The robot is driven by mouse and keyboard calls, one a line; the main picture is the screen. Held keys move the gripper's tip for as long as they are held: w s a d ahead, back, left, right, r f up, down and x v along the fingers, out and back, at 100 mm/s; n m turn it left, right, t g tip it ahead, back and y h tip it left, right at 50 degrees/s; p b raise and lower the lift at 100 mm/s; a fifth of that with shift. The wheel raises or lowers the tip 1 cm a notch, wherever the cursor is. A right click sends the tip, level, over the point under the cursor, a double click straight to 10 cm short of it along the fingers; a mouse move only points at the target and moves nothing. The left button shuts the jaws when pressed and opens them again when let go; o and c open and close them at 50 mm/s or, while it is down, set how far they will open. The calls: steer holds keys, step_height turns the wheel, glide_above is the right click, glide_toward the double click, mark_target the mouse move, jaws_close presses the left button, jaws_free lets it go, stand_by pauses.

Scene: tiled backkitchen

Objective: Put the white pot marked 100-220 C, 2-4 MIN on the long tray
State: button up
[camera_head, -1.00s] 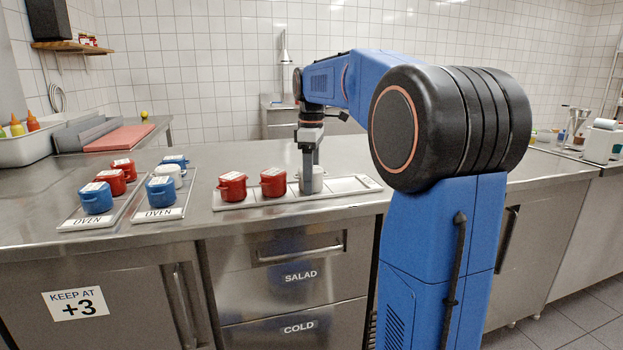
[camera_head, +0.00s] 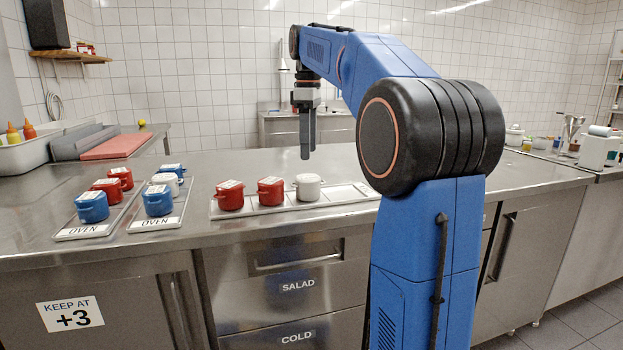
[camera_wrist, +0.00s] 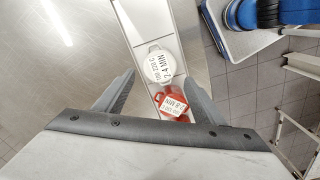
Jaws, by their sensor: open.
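The white pot (camera_head: 308,187) stands upright on the long tray (camera_head: 346,194), to the right of two red pots. In the wrist view the same white pot (camera_wrist: 157,65) shows its lid label, reading 100-220 C, 2-4 MIN. The long tray (camera_wrist: 143,20) runs beneath it there. My gripper (camera_head: 307,156) points down above the pot, apart from it. It is open and empty; its two fingers also show in the wrist view (camera_wrist: 166,80).
Two red pots (camera_head: 230,196) (camera_head: 270,191) share the long tray. Two OVEN trays (camera_head: 84,231) (camera_head: 155,220) at the left hold red, blue and white pots. The tray's right part is bare. A red board (camera_head: 115,146) lies at the back left.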

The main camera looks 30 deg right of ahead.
steer(key=s+a+f+m+t, duration=0.2)
steer(key=s+a+f+m, duration=0.2)
steer(key=s+a+f, duration=0.4)
steer(key=s+a+f+m+t, duration=0.2)
steer(key=s+a+f+m, duration=0.3)
steer(key=s+f, duration=1.7)
steer(key=a, duration=0.3)
steer(key=shift+t, duration=0.4)
